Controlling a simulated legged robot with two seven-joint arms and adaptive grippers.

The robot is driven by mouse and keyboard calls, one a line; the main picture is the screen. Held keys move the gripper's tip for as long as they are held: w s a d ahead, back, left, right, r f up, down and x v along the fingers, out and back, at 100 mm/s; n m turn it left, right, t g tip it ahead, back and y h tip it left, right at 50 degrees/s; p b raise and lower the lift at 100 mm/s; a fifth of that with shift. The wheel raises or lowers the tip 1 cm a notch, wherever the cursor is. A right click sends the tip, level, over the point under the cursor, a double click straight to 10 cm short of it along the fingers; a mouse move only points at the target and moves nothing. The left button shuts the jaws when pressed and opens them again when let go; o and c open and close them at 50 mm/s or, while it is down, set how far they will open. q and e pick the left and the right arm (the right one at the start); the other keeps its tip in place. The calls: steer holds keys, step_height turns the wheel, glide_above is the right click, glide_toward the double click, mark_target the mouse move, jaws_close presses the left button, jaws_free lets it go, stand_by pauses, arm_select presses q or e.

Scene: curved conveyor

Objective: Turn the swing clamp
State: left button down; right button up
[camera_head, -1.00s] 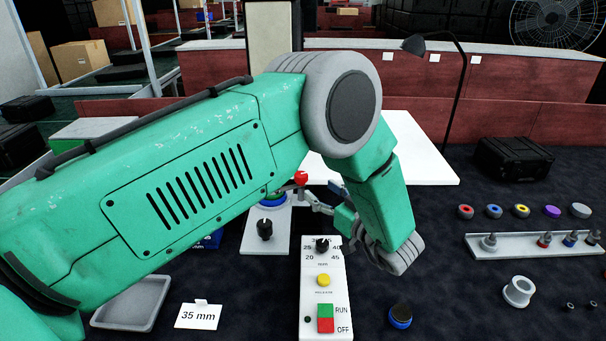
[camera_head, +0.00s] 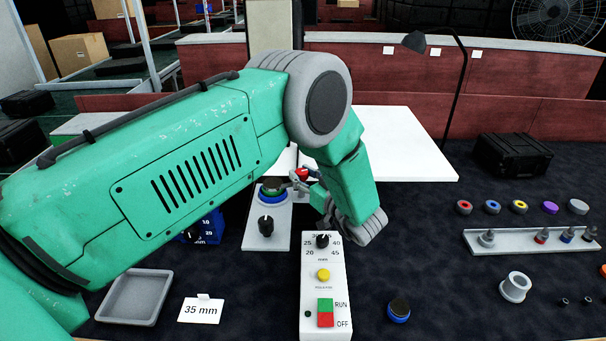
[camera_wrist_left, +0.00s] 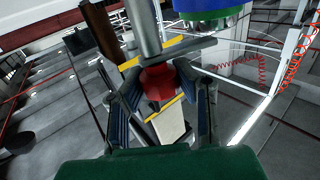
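My left gripper (camera_head: 299,182) is at the red knob, partly hidden by my green arm. In the left wrist view the red knob (camera_wrist_left: 158,82) lies between the fingers of my left gripper (camera_wrist_left: 157,88), under a grey metal post. Whether the fingers press on it I cannot tell. A blue part with a green rim (camera_wrist_left: 210,18) is above right. The rest of the clamp is mostly hidden. My right gripper is not in view.
A control box (camera_head: 324,270) with a dial, a yellow button and RUN/OFF buttons stands in front. A black knob (camera_head: 266,226) rises from the fixture plate. A grey tray (camera_head: 133,321) and a 35 mm card (camera_head: 201,311) lie front left. Several small parts lie right.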

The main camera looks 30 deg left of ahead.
arm_select(q)
steer(key=shift+r+m+t+h+p, duration=0.2)
steer(key=shift+m+t+h+p, duration=0.45)
steer(key=shift+m+t, duration=0.5)
steer(key=shift+f+m+t+h, duration=0.15)
steer(key=shift+m+t+h, duration=1.15)
steer(key=shift+t, duration=0.75)
steer(key=c, duration=1.2)
jaws_free()
